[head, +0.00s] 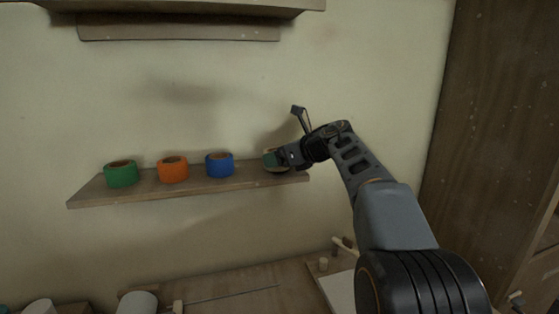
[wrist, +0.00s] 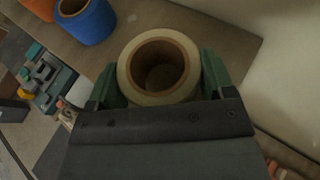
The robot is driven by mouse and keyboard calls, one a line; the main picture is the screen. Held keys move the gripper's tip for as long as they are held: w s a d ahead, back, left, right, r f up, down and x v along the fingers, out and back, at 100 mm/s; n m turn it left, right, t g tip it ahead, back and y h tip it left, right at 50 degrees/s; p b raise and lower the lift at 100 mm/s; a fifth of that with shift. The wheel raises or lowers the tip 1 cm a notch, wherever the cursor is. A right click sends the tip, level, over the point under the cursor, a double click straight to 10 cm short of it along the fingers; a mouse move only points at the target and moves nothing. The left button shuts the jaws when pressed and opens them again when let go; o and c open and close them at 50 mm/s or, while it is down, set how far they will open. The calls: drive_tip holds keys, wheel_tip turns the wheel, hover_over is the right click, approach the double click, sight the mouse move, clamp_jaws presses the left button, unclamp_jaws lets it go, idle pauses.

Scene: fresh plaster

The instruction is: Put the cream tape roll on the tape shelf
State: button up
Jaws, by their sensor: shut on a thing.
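The cream tape roll (wrist: 160,98) is between the two green fingers of my gripper (wrist: 160,76) in the wrist view, its brown core facing the camera. My gripper is shut on its sides. In the head view my gripper (head: 276,158) is at the right end of the wooden tape shelf (head: 200,188), reaching in from the right. The cream roll is mostly hidden there, upright at shelf-top level; I cannot tell whether it touches the board. The shelf also shows below the roll in the wrist view (wrist: 232,40).
A green roll (head: 121,175), an orange roll (head: 173,171) and a blue roll (head: 220,167) stand in a row on the shelf, left of my gripper. A gap separates the blue roll from it. Another shelf (head: 180,30) hangs above. A bench (head: 235,283) with items lies below.

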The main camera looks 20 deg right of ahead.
drive_tip(key=shift+f, duration=0.35)
drive_tip(key=shift+f, duration=0.15)
drive_tip(key=o, duration=0.9)
